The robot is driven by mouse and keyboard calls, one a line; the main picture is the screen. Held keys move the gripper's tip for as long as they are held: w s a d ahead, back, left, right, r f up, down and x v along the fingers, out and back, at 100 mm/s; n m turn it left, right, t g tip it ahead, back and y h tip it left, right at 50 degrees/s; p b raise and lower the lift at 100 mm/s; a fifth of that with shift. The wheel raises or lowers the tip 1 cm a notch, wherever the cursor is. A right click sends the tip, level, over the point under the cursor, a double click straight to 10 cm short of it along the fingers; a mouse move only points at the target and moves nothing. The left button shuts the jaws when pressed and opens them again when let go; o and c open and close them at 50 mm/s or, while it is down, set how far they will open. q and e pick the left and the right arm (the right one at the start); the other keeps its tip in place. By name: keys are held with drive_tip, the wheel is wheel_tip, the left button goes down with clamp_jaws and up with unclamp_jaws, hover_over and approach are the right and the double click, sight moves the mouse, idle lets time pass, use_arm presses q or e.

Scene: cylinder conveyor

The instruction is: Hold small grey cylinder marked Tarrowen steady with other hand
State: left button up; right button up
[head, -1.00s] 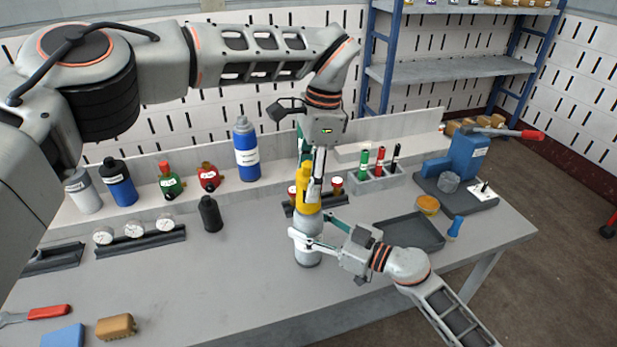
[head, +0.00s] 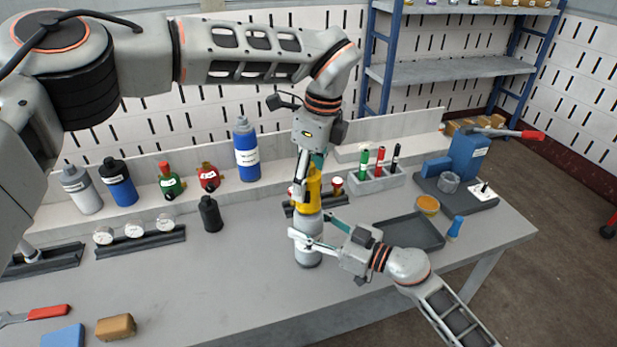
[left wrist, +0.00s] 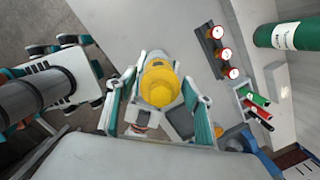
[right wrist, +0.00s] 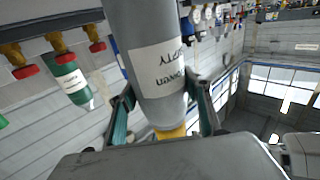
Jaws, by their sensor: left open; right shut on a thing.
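The small grey cylinder (head: 308,256) stands upright on the workbench near its front edge, with a yellow cap (head: 313,185) on top. My right gripper (head: 312,230) is shut on its upper body from the front right. In the right wrist view, the grey body (right wrist: 140,35) fills the space between the fingers, and its upside-down white label (right wrist: 160,70) is only partly readable. My left gripper (head: 309,177) is open, pointing down around the yellow cap. In the left wrist view, the cap (left wrist: 160,85) lies between the spread fingers; contact is unclear.
A dark tray (head: 412,231) lies right of the cylinder. A holder with coloured markers (head: 378,178) and several red-capped small items stand behind. A black bottle (head: 210,214) and gauges (head: 134,229) are to the left.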

use_arm(q)
drive_tip(key=m, duration=0.4)
drive_tip(key=shift+t, duration=0.3)
drive_tip(key=shift+m+h, duration=0.3)
drive_tip(key=shift+m, duration=0.8)
drive_tip(key=m, duration=0.4)
drive_tip(key=shift+h, duration=0.3)
drive_tip(key=shift+m, duration=0.6)
drive_tip(key=m+h, duration=0.1)
drive_tip(key=m, duration=0.3)
drive_tip(key=shift+m, duration=0.4)
drive_tip(key=m, duration=0.6)
drive_tip(key=shift+h, duration=0.4)
